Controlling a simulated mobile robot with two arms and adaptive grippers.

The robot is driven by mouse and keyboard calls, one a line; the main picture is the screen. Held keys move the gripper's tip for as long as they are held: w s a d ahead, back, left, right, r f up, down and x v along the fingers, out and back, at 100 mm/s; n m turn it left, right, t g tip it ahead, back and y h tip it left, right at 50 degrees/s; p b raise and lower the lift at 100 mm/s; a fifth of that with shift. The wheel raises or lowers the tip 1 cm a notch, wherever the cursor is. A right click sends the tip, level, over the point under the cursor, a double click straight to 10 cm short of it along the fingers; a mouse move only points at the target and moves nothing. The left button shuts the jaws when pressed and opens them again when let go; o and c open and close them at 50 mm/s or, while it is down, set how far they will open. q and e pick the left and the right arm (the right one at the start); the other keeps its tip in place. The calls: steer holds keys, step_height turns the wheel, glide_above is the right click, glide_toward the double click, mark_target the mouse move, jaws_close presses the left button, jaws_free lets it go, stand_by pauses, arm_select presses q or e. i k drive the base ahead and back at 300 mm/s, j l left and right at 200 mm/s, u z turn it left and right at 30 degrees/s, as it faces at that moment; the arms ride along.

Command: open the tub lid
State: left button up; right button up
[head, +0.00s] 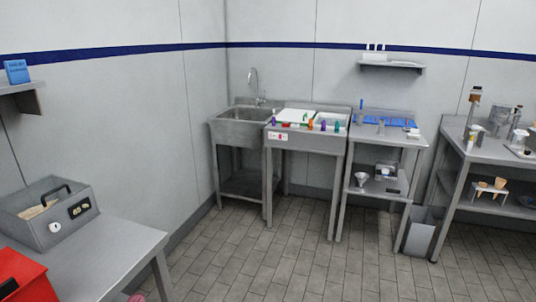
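A steel counter (307,140) stands in the middle of the back wall. A flat white panel (298,115), which looks like a tub lid, lies in its top. A paler rectangle (332,118) sits to its right; I cannot tell whether it is a lid or an open tub. Several small coloured pieces, among them a purple one (274,121) and an orange one (310,125), stand along the counter's front edge. Which of these belongs to the tub is too small to tell. Neither of my grippers is in view.
A sink (240,114) adjoins the counter on the left, a steel table (388,131) on the right. A grey box (30,232) with a black handle and a red box (22,279) are at the near left. A bin (420,233) stands right. The tiled floor (280,250) is clear.

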mark_target(289, 115)
steer(key=i, duration=2.4)
